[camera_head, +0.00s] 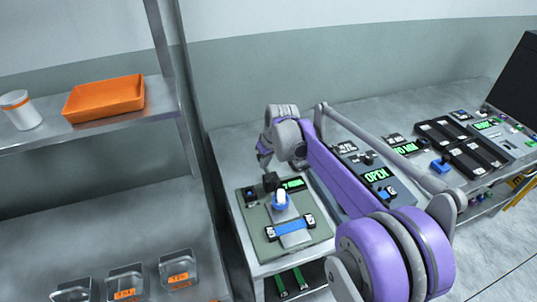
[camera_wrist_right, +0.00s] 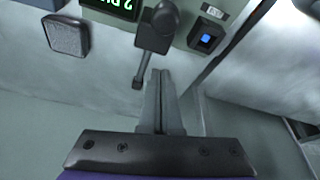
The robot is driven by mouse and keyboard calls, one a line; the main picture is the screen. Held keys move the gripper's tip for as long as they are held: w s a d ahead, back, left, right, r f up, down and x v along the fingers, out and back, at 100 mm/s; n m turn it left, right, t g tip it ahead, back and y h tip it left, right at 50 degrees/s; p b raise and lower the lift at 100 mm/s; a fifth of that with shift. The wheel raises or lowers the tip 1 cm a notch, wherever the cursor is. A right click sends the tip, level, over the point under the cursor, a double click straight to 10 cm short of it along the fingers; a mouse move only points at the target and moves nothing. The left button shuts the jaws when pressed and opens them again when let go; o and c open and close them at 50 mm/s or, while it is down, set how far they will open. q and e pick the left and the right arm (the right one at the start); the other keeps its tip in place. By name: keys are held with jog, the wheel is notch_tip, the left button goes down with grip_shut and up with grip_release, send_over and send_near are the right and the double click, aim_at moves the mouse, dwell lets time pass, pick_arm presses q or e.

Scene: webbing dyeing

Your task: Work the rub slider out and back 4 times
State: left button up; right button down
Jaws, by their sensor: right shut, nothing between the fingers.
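The rub station is a grey-green panel (camera_head: 262,247) on the near left end of the bench. Contact cannot be told. My left gripper is not in view.
A panel reading OPEN (camera_head: 376,174) and more black devices (camera_head: 460,150) line the bench to the right. A metal shelf (camera_head: 60,135) with an orange tray (camera_head: 105,98) and white cup (camera_head: 20,110) stands left; labelled bins (camera_head: 177,270) sit below. A blue button (camera_wrist_right: 207,40) is near the gripper.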

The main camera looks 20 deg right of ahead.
aim_at(274, 183)
jog(key=shift+x, duration=0.8)
jog(key=s, duration=0.2)
jog(key=shift+s+d+r, duration=0.1)
jog(key=shift+s+d, duration=0.2)
jog(key=shift+s, duration=0.05)
jog(key=shift+s+d, duration=0.1)
jog(key=shift+s, duration=0.5)
jog(key=s, duration=0.4)
jog(key=shift+w, duration=0.2)
